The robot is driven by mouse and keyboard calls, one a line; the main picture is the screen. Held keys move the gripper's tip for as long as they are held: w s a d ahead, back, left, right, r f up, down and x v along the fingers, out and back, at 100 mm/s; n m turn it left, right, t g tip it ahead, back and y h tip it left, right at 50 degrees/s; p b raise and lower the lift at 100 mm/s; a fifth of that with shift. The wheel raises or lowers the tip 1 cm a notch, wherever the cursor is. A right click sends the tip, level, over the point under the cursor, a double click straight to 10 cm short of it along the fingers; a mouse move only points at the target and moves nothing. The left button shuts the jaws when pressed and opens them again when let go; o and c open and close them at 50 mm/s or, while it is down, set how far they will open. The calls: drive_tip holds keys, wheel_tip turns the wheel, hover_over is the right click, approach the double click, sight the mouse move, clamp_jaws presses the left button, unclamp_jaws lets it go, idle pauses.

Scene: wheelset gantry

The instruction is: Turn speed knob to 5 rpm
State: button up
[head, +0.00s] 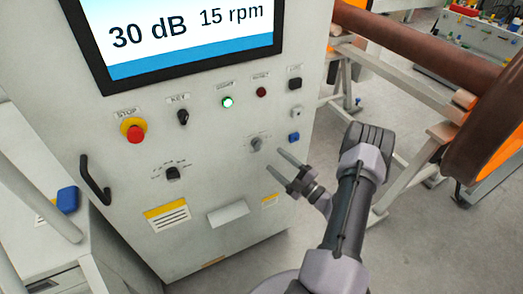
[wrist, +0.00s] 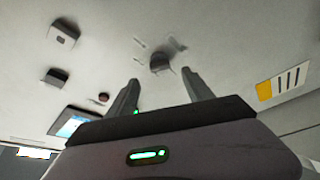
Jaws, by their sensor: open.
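A grey knob (head: 257,144) sits on the white cabinet front, with small markings around it too small to read. My gripper (head: 274,161) is open and empty, just to the right of and below this knob in the head view. In the wrist view the grey knob (wrist: 160,63) lies ahead, between and just beyond the tips of my open gripper (wrist: 161,77). No contact shows. A black knob (head: 173,173) with scale marks is lower left on the panel. I cannot read which knob is for speed. The screen (head: 190,35) reads 30 dB and 15 rpm.
The panel also carries a red stop button (head: 136,134), a black key switch (head: 183,117), a lit green lamp (head: 228,102), a red lamp (head: 261,92) and a blue button (head: 294,137). A black handle (head: 95,180) protrudes at left. A brown wheelset (head: 430,50) stands at right.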

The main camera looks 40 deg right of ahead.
sight(262, 149)
drive_tip(key=b+x, duration=0.1)
drive_tip(key=x, duration=0.7)
clamp_jaws()
